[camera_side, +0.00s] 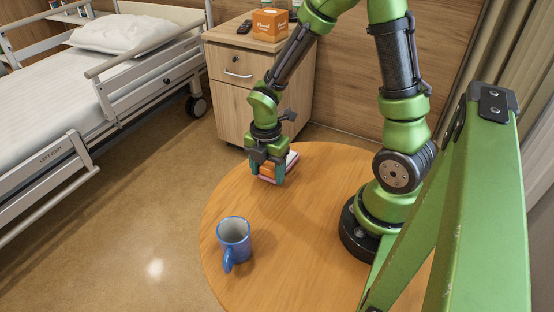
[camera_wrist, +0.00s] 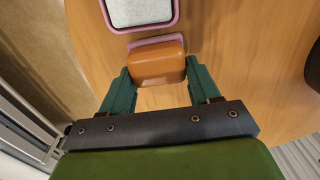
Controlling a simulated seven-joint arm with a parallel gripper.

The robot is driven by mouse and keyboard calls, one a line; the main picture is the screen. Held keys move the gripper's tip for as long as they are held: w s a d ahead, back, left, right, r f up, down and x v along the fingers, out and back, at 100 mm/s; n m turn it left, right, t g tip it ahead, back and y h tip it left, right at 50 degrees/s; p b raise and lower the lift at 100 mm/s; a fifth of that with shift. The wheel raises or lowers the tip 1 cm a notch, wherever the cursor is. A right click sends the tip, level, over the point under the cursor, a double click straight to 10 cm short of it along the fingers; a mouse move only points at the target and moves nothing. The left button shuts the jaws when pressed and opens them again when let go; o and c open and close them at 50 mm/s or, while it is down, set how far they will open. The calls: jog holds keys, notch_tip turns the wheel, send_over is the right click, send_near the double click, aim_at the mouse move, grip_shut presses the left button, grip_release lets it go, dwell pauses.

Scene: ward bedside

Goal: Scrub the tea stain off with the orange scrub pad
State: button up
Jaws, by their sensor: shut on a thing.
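The orange scrub pad (camera_wrist: 157,68) is a rounded orange block with a pinkish strip along its far side in the wrist view. It also shows in the side view (camera_side: 267,171), low over or on the round wooden table. My gripper (camera_side: 267,174) points down at the table's far-left part, its teal fingers on either side of the pad. In the wrist view my gripper (camera_wrist: 157,78) is shut on the pad. I cannot tell whether the pad touches the table. I see no clear tea stain; it may be hidden under the pad or gripper.
A pink-rimmed, pale-topped flat item (camera_wrist: 140,12) lies just beyond the pad; its edge shows beside my gripper (camera_side: 293,159). A blue mug (camera_side: 234,240) stands near the table's (camera_side: 300,250) front left. The table between is clear. A bedside cabinet (camera_side: 230,92) and a bed stand beyond.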

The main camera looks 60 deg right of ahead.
jog(key=shift+r, duration=3.55)
jog(key=shift+d, duration=0.1)
